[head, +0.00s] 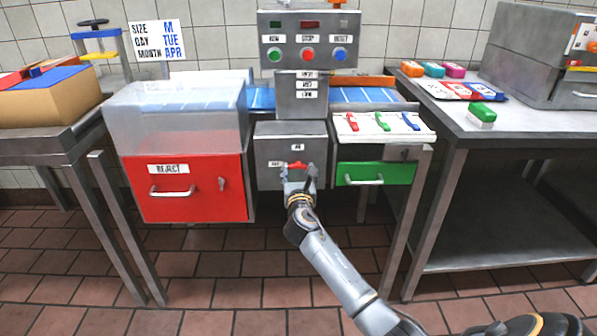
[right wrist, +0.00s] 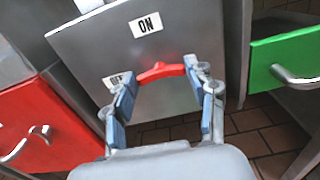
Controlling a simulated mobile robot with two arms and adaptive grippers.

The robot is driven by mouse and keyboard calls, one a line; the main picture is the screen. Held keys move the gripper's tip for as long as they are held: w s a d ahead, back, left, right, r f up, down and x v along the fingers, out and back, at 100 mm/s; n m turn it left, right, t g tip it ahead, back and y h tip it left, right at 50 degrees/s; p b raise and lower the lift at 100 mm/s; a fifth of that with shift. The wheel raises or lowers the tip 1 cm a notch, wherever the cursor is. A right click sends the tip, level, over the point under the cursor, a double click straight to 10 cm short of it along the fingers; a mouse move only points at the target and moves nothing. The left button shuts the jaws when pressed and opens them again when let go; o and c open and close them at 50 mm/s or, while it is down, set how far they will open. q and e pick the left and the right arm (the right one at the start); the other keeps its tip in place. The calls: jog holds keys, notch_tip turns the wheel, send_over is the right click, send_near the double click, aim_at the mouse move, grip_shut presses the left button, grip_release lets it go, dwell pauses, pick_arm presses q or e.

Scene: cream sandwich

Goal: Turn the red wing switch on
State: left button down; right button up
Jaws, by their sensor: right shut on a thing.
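The red wing switch (head: 297,165) is on the front of a grey metal box (head: 270,143) below the conveyor. It also shows in the right wrist view (right wrist: 160,71), lying roughly crosswise, its left end toward the partly hidden OFF label (right wrist: 116,80). The ON label (right wrist: 146,24) is above it; in the head view this label (head: 298,147) is small. My right gripper (head: 298,176) is at the switch, its fingers on either side of the wings and shut on it. The right wrist view shows both fingers (right wrist: 165,84). My left gripper is not in view.
A red REJECT bin (head: 200,196) stands left of the box, and a green drawer (head: 376,173) with a handle is to the right. A control panel (head: 308,41) with buttons is above. A side table (head: 532,118) stands at the right. The floor in front is clear.

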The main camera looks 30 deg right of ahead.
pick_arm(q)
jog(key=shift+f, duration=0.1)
pick_arm(e)
jog(key=shift+m, duration=0.3)
jog(key=m, duration=0.3)
jog(key=shift+d+m, duration=0.1)
jog(key=shift+m, duration=0.8)
jog(key=shift+f+m, duration=0.1)
jog(key=shift+m, duration=2.2)
jog(key=m+b, duration=0.1)
jog(key=m, duration=0.3)
jog(key=shift+s+d+f+b, duration=0.1)
jog(key=shift+f+b, duration=0.05)
jog(key=shift+b, duration=0.15)
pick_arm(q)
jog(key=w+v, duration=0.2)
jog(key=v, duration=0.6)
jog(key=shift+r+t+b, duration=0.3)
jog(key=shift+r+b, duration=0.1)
pick_arm(e)
jog(key=shift+m, duration=2)
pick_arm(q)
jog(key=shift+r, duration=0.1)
